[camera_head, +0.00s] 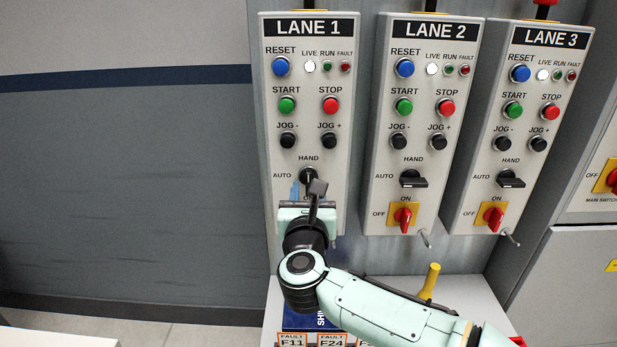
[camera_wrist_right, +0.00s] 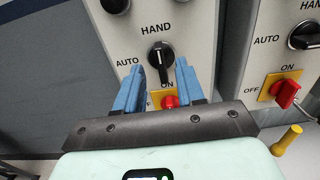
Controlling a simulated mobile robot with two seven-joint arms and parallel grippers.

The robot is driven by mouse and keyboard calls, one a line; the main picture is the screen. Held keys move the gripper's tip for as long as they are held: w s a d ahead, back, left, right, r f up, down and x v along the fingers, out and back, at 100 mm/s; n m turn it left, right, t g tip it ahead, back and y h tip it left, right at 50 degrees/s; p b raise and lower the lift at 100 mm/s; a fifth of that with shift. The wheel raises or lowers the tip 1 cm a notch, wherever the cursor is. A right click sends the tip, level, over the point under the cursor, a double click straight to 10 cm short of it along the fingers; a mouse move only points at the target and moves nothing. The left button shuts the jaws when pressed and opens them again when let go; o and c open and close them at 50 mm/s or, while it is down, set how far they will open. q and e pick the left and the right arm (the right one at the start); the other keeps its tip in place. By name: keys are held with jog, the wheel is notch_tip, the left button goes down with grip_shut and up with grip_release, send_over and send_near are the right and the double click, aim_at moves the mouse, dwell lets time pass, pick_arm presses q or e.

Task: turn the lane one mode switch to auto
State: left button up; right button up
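The lane one mode switch (camera_head: 308,174) is a black rotary knob on the LANE 1 panel (camera_head: 266,130), with HAND printed above it and AUTO to its left. In the right wrist view the switch (camera_wrist_right: 161,56) has its handle upright, with a white mark at the top towards HAND. My right gripper (camera_head: 304,193) is in front of the panel, just below the switch. In the wrist view its two blue fingers (camera_wrist_right: 159,75) are apart, to the left and right below the knob, with the handle's lower end between them. Contact cannot be told. My left gripper is out of view.
A red ON/OFF switch (camera_wrist_right: 169,102) sits just below, partly hidden by my gripper. The LANE 2 panel (camera_head: 380,130) and LANE 3 panel (camera_head: 482,130) stand to the right, with their mode handles sideways. A yellow-handled lever (camera_head: 431,277) rises from the ledge below.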

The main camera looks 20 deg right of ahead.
aim_at(309, 179)
jog(key=x, duration=0.5)
jog(key=shift+p, duration=0.4)
jog(key=shift+s, duration=0.1)
grip_shut()
